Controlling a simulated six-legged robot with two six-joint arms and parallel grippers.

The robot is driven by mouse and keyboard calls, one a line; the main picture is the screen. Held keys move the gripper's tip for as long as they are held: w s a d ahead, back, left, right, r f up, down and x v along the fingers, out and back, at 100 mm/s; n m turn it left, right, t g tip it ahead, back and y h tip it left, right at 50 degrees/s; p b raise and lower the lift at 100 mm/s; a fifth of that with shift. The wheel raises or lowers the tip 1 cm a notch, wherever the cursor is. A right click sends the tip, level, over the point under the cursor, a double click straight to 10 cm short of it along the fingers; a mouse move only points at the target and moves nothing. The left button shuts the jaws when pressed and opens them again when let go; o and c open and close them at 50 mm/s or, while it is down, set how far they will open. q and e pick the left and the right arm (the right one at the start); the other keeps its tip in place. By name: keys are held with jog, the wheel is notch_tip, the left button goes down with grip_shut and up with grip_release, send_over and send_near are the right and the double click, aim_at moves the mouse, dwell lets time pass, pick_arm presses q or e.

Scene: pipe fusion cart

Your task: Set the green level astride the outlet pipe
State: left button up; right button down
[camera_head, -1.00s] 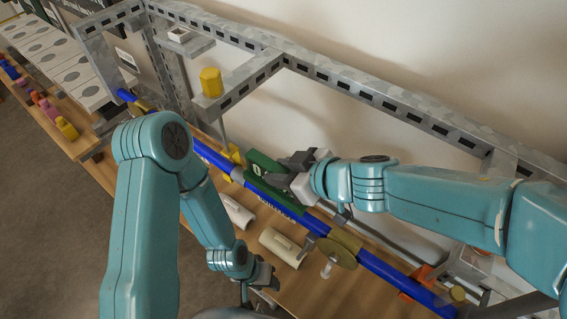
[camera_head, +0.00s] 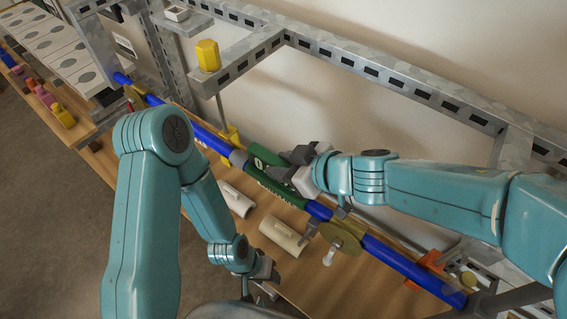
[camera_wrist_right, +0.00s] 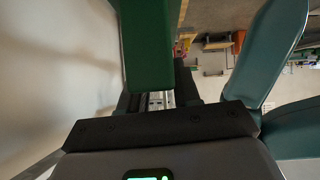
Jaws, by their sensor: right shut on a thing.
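The green level (camera_head: 280,190) lies along the blue pipe (camera_head: 386,256), over its middle stretch. From this angle I cannot tell whether it rests on the pipe or is just above it. My right gripper (camera_head: 299,166) is shut on the level from the right side and hides part of it. The level also shows as a green block (camera_wrist_right: 147,45) between the jaws in the right wrist view. My left gripper (camera_head: 263,272) hangs low, left of the pipe and apart from the level. Its jaws are too small to read.
White cylinders (camera_head: 284,236) lie on the wooden top (camera_head: 322,284) below the pipe. A brass-coloured disc (camera_head: 341,237) sits around the pipe to the right. A slotted metal frame (camera_head: 370,76) runs behind, with a yellow hexagonal piece (camera_head: 207,55) on its bracket.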

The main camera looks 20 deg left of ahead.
pick_arm(q)
jog(key=shift+d, duration=0.1)
pick_arm(e)
jog(key=shift+d, duration=0.15)
jog(key=c, duration=0.7)
grip_release()
jog(key=shift+r, duration=0.1)
